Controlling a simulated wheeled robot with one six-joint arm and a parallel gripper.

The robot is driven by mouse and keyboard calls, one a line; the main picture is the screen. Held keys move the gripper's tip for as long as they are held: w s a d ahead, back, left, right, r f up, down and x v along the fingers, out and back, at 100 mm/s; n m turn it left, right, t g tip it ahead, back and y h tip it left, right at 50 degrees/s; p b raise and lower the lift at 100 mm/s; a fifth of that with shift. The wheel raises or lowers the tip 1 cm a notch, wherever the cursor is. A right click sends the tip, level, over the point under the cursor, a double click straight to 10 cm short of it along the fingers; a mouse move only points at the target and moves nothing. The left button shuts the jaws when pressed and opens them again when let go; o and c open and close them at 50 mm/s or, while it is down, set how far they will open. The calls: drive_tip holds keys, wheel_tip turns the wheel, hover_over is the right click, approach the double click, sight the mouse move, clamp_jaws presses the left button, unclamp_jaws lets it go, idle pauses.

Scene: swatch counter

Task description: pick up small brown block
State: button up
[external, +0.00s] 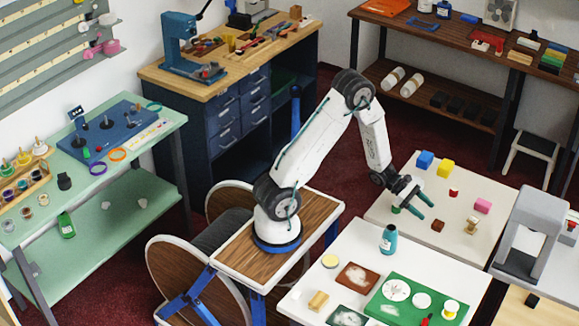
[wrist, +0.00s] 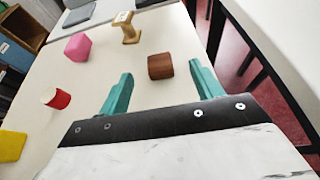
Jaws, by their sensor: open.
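The small brown block (wrist: 160,66) lies on the white counter top, and it also shows in the external view (external: 438,226). My gripper (wrist: 160,82) has its two teal fingers spread apart with nothing between them. In the external view my gripper (external: 428,211) is above the counter, close to the block. The block is apart from the fingers.
A wooden spool (wrist: 128,27), a pink block (wrist: 78,47), a red cylinder (wrist: 56,97) with a white top and a yellow block (wrist: 11,146) stand around on the same counter (external: 392,215). A blue block (external: 425,160) is at the back. The counter's edge runs near the brown block's right side in the wrist view.

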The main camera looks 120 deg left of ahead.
sight(437, 222)
drive_tip(key=shift+w+f, duration=0.2)
drive_tip(key=shift+f, duration=0.8)
drive_tip(key=x, duration=0.7)
drive_tip(key=shift+w+a+r, duration=0.1)
drive_tip(key=shift+w+a, duration=0.05)
drive_tip(key=shift+w, duration=0.2)
drive_tip(key=c, duration=1.1)
